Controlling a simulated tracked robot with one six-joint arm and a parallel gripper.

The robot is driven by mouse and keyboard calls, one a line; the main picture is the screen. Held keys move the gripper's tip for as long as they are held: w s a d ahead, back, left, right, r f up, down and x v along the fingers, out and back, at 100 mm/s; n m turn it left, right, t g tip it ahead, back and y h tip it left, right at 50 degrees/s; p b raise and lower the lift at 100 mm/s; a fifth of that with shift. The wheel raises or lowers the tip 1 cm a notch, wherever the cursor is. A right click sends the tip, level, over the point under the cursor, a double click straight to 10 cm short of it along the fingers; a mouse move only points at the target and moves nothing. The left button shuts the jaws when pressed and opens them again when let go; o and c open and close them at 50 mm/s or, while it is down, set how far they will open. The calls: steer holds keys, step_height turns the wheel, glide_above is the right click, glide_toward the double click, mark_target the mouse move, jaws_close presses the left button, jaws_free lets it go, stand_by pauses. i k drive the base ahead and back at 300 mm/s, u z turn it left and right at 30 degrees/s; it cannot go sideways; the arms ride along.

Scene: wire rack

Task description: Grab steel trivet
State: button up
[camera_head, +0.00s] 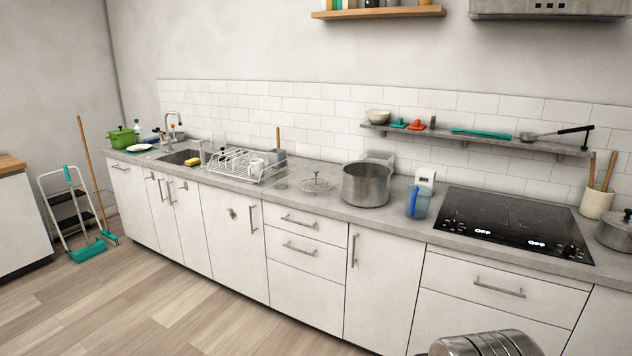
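A small round, thin metal piece (316,184), which looks like the steel trivet, lies on the grey counter (300,199) left of a large steel pot. It is small in view, and its fine shape is hard to make out. Nothing covers it from this side. My gripper is not in view. A ribbed, shiny metal part shows at the bottom edge, right of the middle; I cannot tell what it is.
A large steel pot (366,185) and a blue jug (418,201) stand right of the trivet. A white dish rack (240,166) stands to its left. A black hob (512,223) lies further right. The wooden floor (180,300) before the cabinets is clear.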

mark_target(315, 171)
steer(key=i, duration=1.95)
steer(key=u, duration=1.2)
steer(key=i, duration=1.7)
steer(key=u, duration=0.05)
